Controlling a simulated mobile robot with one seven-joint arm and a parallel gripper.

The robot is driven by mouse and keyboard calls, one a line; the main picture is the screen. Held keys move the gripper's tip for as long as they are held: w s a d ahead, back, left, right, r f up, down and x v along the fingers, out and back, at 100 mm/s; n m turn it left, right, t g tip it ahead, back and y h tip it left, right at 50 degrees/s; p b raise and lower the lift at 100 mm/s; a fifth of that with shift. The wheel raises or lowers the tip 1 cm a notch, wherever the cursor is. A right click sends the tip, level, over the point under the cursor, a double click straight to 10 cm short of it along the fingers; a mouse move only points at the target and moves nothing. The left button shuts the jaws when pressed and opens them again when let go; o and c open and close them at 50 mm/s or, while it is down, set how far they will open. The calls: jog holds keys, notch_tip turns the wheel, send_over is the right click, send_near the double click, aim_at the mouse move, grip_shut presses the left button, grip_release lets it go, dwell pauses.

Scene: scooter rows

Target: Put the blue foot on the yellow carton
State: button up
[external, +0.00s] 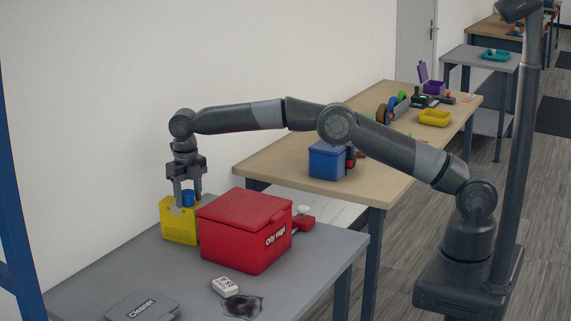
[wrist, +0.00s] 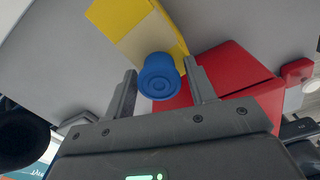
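The blue foot (external: 188,198) is a short round piece. It appears upright at the top of the yellow carton (external: 179,228); whether it rests fully on it is hard to tell. My gripper (external: 187,200) points down over the carton with one finger on each side of the foot. In the wrist view the foot (wrist: 160,77) sits between the two fingertips (wrist: 160,78), with a narrow gap visible on each side, so the gripper looks open. The yellow carton (wrist: 122,18) shows behind the foot there, with a paler patch on it.
A red box labelled "Oily rags" (external: 245,230) stands right beside the carton on the grey table (external: 185,275). A white device (external: 225,287), a dark stain (external: 242,306) and a grey case (external: 143,306) lie in front. A wooden table (external: 270,160) with a blue bin (external: 328,160) stands behind.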

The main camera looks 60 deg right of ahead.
aim_at(188, 192)
jog(key=shift+o, duration=0.2)
notch_tip(188, 192, up, 7)
jog(key=shift+f, duration=0.1)
jog(key=shift+r, duration=0.5)
